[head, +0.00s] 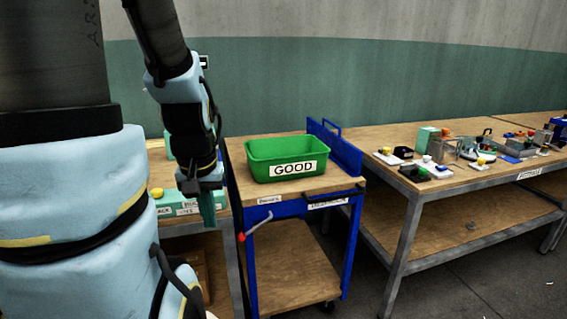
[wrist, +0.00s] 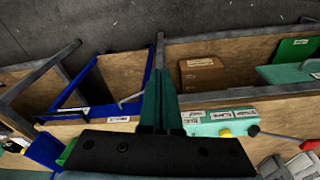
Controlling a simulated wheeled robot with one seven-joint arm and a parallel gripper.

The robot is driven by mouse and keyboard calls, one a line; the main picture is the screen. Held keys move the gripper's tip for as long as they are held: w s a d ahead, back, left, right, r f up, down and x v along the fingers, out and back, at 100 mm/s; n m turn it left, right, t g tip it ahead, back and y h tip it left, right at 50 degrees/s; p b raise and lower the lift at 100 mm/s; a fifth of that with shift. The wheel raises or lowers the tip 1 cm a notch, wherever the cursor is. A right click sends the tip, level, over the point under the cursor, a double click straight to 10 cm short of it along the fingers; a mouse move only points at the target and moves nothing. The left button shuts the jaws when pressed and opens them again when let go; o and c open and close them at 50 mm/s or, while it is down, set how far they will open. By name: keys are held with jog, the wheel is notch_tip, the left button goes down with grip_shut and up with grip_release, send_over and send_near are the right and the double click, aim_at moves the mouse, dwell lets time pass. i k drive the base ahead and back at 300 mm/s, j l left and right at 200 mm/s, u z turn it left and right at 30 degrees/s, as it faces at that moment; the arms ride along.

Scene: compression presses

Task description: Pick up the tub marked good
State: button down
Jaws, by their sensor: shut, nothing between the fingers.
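A green tub (head: 284,158) with a white GOOD label stands upright on the wooden top of a blue-framed cart (head: 236,160) in the head view. My gripper (head: 208,213) points down in front of the bench left of the cart, apart from the tub. Its teal fingers (wrist: 160,95) are together and empty in the wrist view. Only a sliver of the green tub (wrist: 67,152) shows there, mostly hidden behind the gripper body.
A press base with labels and a yellow button (head: 157,193) sits on the bench at left. A long bench (head: 450,182) with several small devices stands at right. The cart has a blue back panel (head: 335,148) and a red-tipped lever (head: 257,226) in front. A cardboard box (wrist: 201,74) lies on a lower shelf.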

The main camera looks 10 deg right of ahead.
aim_at(272, 159)
jog(key=i+l+u, duration=0.15)
jog(key=l+u, duration=0.2)
jog(key=l, duration=0.15)
jog(key=l+u, duration=0.4)
jog(key=l, duration=0.15)
jog(key=l+u, duration=0.35)
jog(key=l, duration=0.2)
